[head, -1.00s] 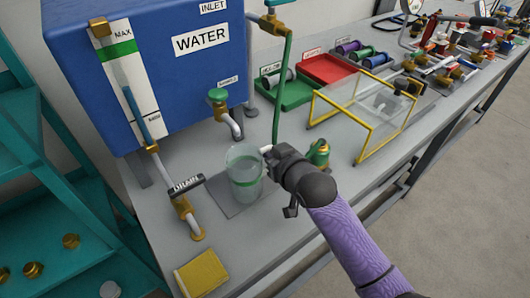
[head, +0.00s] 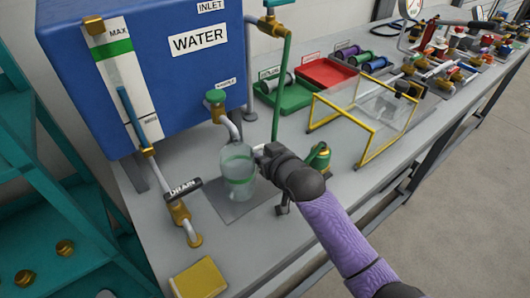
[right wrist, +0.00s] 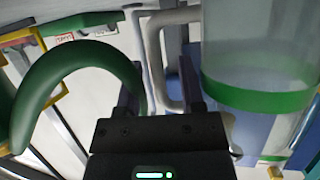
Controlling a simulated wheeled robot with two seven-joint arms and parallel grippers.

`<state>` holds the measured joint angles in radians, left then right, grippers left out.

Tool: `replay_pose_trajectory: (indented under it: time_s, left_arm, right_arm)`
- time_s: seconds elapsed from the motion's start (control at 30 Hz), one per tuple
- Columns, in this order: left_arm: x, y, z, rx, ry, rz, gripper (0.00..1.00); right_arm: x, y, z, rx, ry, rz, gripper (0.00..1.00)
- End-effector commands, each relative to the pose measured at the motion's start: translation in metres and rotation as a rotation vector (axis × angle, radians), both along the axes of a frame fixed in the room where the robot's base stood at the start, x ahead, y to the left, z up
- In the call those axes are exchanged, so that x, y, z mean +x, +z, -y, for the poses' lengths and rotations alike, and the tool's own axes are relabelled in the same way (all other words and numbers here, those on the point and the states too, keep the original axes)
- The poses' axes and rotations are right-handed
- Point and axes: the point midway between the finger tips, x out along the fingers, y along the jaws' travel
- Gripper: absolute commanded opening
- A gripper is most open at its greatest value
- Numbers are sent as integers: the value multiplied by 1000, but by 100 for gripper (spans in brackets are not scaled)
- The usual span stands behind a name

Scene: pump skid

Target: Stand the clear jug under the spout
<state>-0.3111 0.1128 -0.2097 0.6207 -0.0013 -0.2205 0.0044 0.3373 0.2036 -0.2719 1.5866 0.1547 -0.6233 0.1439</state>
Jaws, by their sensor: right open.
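The clear jug (head: 238,172) with a green band stands upright on a grey plate (head: 222,207), close beneath the curved white sample spout (head: 232,126). From this angle I cannot tell whether its mouth is exactly under the outlet. My right gripper (head: 262,152) is at the jug's right side. In the right wrist view the jug (right wrist: 255,95) fills the right, and its grey handle (right wrist: 158,50) lies between the open fingers (right wrist: 160,90). My left gripper is not in view.
A green valve tops the spout (head: 215,96). The drain pipe (head: 178,212) is left of the jug, and a yellow block (head: 200,280) is at the front. A green-and-brass fitting (head: 319,157) stands close right of my gripper. A yellow-framed clear guard (head: 365,115) is farther right.

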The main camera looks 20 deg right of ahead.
Motion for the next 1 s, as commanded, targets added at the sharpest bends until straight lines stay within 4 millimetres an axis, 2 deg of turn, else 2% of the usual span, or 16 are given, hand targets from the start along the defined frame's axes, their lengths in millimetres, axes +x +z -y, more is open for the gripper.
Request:
replay_pose_trajectory:
  time_s: [0.17, 0.4, 0.6, 0.77, 1.0]
  left_arm:
    - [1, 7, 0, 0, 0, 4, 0]
    - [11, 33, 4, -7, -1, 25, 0]
    - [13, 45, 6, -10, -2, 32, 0]
    - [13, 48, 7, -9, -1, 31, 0]
    - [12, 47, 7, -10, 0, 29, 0]
  right_arm:
    - [-8, 8, 2, 0, 0, 0, 50]
    - [-57, 31, 12, 0, 0, -1, 50]
    - [-94, 45, 20, -1, -1, -1, 50]
    - [-107, 49, 22, 0, 0, 0, 50]
    - [-109, 48, 23, 0, 0, 0, 50]
